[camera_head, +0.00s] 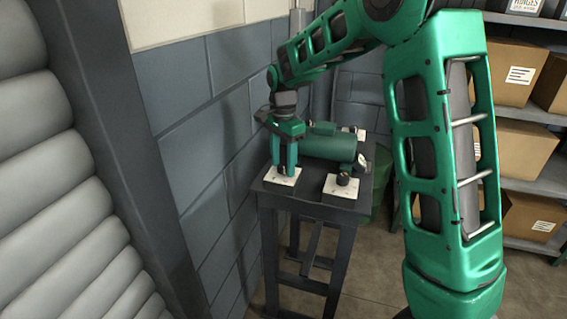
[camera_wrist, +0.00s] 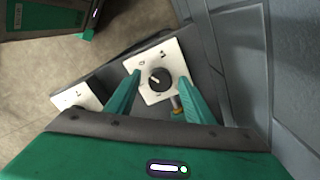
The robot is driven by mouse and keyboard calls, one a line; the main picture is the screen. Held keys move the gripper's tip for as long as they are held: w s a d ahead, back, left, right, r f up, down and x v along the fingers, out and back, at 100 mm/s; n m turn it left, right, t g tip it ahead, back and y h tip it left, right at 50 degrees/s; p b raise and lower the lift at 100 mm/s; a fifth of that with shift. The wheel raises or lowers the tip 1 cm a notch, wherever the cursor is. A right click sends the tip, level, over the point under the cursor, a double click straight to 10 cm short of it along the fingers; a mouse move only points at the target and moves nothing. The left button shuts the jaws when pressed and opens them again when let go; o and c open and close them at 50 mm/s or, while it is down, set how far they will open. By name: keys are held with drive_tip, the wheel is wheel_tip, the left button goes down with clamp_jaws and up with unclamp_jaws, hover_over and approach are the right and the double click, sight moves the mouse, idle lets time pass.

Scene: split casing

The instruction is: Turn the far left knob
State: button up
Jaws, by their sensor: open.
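A black round knob (camera_wrist: 160,79) with a pale pointer mark sits on a white square plate (camera_wrist: 145,61). In the head view this leftmost plate (camera_head: 274,178) is on the table's near left corner, its knob hidden by my fingers. My gripper (camera_head: 285,167) points down over it, open. In the wrist view its two green fingers (camera_wrist: 158,84) appear on either side of the knob; contact cannot be told. A second white plate (camera_head: 341,191) with a dark knob (camera_head: 343,179) is to the right. A white plate (camera_wrist: 76,96) also shows at left in the wrist view.
A dark green cylindrical body (camera_head: 332,147) lies on the dark table (camera_head: 310,208), just behind the plates. Another pale plate (camera_head: 354,132) is at the back right. A grey block wall (camera_head: 215,130) is close on the left. Shelves with boxes (camera_head: 525,150) stand at right.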

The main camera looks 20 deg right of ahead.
drive_tip(key=c, duration=1)
drive_tip(key=shift+d, duration=0.2)
drive_tip(key=shift+c, duration=0.2)
drive_tip(key=shift+a, duration=0.15)
drive_tip(key=shift+n, duration=0.3)
